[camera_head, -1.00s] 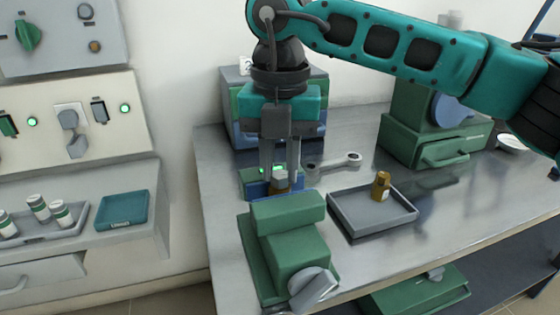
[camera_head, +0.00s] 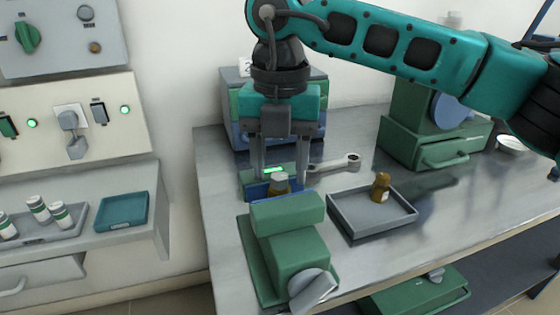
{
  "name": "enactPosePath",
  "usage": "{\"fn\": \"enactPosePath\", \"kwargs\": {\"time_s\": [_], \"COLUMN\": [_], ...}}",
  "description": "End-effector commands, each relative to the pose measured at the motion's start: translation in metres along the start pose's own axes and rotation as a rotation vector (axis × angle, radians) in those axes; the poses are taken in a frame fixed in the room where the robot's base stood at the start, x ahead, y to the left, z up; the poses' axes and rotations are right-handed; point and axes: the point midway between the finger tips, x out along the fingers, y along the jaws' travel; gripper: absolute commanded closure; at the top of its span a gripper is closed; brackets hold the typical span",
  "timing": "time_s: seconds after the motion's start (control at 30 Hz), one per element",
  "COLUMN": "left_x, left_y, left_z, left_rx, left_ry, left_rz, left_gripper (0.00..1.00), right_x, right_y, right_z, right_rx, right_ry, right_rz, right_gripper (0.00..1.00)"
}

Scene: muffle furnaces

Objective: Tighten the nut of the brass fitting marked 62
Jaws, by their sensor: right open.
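A brass fitting (camera_head: 279,189) with a pale grey nut-like top (camera_head: 279,178) stands in a blue holder (camera_head: 262,195) behind the green vise-like machine. I cannot read a 62 on it. My right gripper (camera_head: 281,179) points straight down over it, open, with one finger on each side and a gap between the fingers and the fitting. A grey wrench (camera_head: 345,161) lies on the bench to the right, its left end beside my right finger. My left gripper is not in view.
A grey tray (camera_head: 345,217) holds a small brown bottle (camera_head: 381,187). The green machine (camera_head: 297,257) stands in front of the fitting. A stacked box (camera_head: 233,105) stands behind, and a green cabinet (camera_head: 437,150) at the back right. The bench's right front is clear.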

Motion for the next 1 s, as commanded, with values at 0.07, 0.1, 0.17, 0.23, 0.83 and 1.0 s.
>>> {"fn": "enactPosePath", "kwargs": {"time_s": [0.07,0.1,0.17,0.23,0.83,1.0], "left_x": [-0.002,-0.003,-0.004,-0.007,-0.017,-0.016], "left_y": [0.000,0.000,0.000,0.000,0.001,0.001], "left_z": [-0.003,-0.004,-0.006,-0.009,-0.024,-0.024], "left_rx": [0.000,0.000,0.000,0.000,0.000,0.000], "left_ry": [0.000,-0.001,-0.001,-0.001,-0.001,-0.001], "left_rz": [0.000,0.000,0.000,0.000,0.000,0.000], "left_gripper": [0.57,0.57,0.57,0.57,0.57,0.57], "right_x": [-0.011,-0.017,-0.029,-0.045,-0.127,-0.127], "right_y": [0.001,0.001,0.001,0.001,0.000,0.000], "right_z": [0.000,0.000,0.000,0.000,0.000,0.000], "right_rx": [0.000,0.000,0.000,0.001,-0.001,-0.001], "right_ry": [-0.002,-0.003,-0.004,-0.004,-0.001,-0.001], "right_rz": [0.002,0.002,0.002,0.003,0.000,0.001], "right_gripper": [0.49,0.49,0.49,0.49,0.49,0.49]}}
